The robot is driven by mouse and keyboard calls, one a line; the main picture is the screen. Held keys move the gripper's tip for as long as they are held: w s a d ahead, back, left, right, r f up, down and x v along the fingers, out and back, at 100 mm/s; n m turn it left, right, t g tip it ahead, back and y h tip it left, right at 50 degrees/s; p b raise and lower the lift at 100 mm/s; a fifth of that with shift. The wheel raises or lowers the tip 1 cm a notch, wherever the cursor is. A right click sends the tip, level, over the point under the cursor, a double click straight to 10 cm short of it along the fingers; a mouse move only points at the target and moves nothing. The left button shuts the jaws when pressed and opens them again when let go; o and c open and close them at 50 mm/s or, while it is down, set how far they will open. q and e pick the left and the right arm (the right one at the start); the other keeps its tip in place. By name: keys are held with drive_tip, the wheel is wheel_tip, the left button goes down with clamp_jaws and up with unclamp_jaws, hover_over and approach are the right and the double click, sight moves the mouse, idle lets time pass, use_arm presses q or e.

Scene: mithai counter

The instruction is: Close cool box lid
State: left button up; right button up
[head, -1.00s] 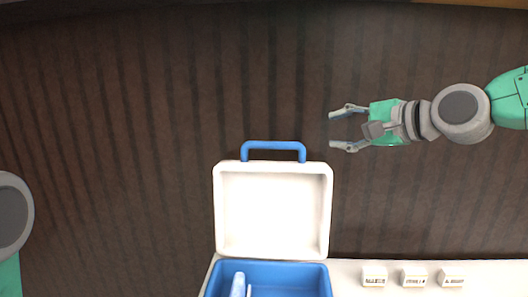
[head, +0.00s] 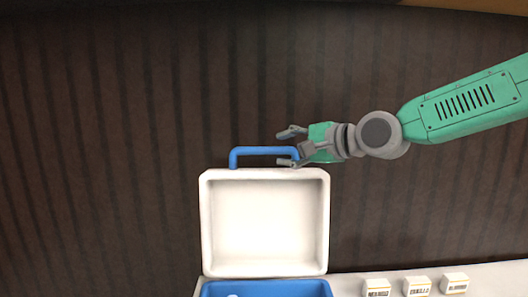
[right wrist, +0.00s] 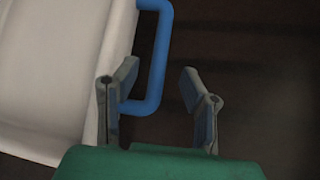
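The cool box has a white lid (head: 265,225) standing upright and open, with a blue handle (head: 262,151) along its top edge. The blue inside of the box (head: 275,289) shows at the bottom of the head view. My right gripper (head: 287,148) is open at the right end of the handle. In the right wrist view the blue handle (right wrist: 162,60) and white lid (right wrist: 60,70) are at the left, and the handle's end shows by the left finger of the open gripper (right wrist: 160,95). I cannot tell whether they touch. My left gripper is out of view.
Several small white labelled blocks (head: 417,286) stand on the pale counter (head: 346,283) right of the box. A dark ribbed surface (head: 120,120) fills the background. The space left of the lid looks clear.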

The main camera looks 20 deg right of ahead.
sight(267, 150)
drive_tip(key=x, duration=0.6)
drive_tip(key=shift+s+a, duration=0.1)
drive_tip(key=shift+w+f, duration=0.1)
drive_tip(key=shift+w, duration=0.4)
drive_tip(key=shift+w+d+f, duration=0.15)
drive_tip(key=shift+w+d, duration=0.1)
drive_tip(key=shift+a, duration=0.45)
clamp_jaws()
